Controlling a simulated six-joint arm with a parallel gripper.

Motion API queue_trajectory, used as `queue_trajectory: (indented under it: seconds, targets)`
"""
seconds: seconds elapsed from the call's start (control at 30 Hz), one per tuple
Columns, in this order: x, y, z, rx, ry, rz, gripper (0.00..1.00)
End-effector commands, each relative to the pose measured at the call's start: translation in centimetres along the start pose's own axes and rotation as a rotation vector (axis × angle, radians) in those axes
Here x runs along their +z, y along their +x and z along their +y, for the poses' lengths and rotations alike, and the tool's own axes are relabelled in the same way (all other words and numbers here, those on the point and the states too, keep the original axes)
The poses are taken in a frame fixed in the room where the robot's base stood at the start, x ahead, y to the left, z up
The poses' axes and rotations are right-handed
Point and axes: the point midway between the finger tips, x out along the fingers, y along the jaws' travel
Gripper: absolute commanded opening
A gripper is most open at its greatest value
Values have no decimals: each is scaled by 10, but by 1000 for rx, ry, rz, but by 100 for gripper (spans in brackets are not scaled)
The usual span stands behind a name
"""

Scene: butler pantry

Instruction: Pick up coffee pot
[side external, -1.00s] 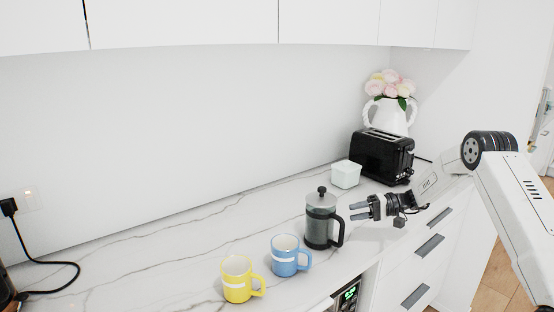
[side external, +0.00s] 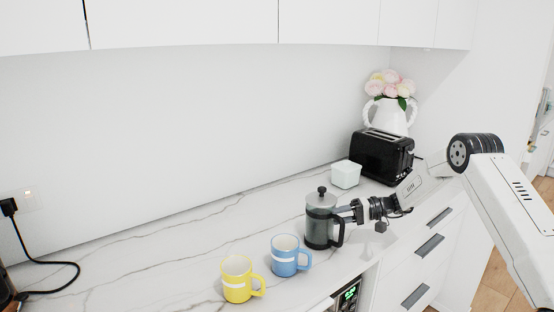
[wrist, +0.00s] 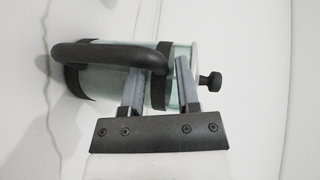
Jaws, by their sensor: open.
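The coffee pot (side external: 320,221) is a French press with a dark glass body, a silver lid, a black knob and a black handle. It stands upright on the counter. My gripper (side external: 347,211) is at its right side, at the height of the upper handle. In the wrist view the coffee pot (wrist: 110,83) appears turned on its side, its lid knob to the right. My gripper (wrist: 159,75) is open there, its two fingers reaching to the upper body, one on each side of the handle's upper end. Whether the fingers touch the pot I cannot tell.
A blue mug (side external: 285,258) and a yellow mug (side external: 237,280) stand left of the pot near the front edge. A pale green container (side external: 346,174), a black toaster (side external: 382,157) and a white flower vase (side external: 389,115) stand behind. The counter's left part (side external: 150,255) is mostly clear.

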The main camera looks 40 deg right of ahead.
Motion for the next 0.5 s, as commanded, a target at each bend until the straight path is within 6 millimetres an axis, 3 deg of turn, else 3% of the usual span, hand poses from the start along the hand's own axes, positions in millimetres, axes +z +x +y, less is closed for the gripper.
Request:
queue_trajectory:
  seconds: [0.03,0.07,0.17,0.5]
  targets:
    - [0,0,0,0,0,0,41]
    - [0,0,0,0,0,0,34]
    - [0,0,0,0,0,0,3]
    - [0,0,0,0,0,0,0]
